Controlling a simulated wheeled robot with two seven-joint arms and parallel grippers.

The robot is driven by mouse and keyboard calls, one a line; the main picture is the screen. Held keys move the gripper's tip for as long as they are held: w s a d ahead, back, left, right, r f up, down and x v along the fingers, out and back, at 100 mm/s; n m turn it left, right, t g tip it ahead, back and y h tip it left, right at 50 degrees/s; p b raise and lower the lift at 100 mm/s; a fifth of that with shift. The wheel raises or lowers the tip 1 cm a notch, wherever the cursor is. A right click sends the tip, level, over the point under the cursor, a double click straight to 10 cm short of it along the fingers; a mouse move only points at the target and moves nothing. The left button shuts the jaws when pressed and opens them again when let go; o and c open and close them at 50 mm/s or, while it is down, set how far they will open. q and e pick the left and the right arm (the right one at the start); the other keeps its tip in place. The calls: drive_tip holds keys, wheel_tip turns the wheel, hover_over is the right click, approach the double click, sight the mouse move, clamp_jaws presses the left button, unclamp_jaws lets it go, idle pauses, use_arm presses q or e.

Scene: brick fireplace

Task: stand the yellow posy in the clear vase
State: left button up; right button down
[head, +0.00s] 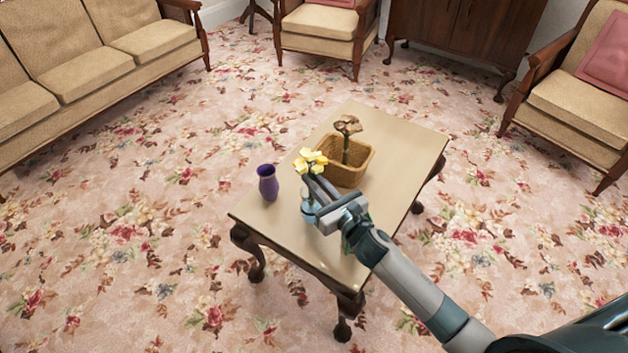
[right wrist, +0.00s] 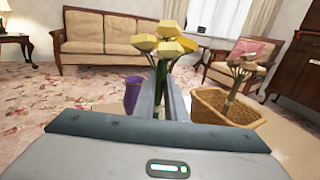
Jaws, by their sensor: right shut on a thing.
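The yellow posy (head: 311,161) is held upright in my right gripper (head: 322,190), over the front part of the table. In the right wrist view the yellow blooms (right wrist: 167,42) stand above the fingers, and green stems run down between them. The clear vase (head: 309,212) seems to be the small bluish glass shape just below the fingers, mostly hidden by the gripper. I cannot tell whether the stems are inside it. My left gripper is not in view.
A purple vase (head: 268,183) stands left of the gripper on the low wooden table (head: 395,135). A wicker basket (head: 352,178) holding a dull brown bunch (head: 347,126) stands behind it. The table's far right is bare. A sofa (head: 85,60) and armchairs stand well away.

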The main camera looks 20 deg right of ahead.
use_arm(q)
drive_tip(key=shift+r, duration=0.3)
use_arm(e)
drive_tip(key=shift+f, duration=0.2)
drive_tip(key=c, duration=1.7)
unclamp_jaws()
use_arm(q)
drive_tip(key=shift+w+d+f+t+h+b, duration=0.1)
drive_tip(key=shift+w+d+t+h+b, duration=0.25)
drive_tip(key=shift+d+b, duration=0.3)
use_arm(e)
drive_tip(key=shift+v, duration=8.7)
drive_tip(key=shift+r, duration=0.1)
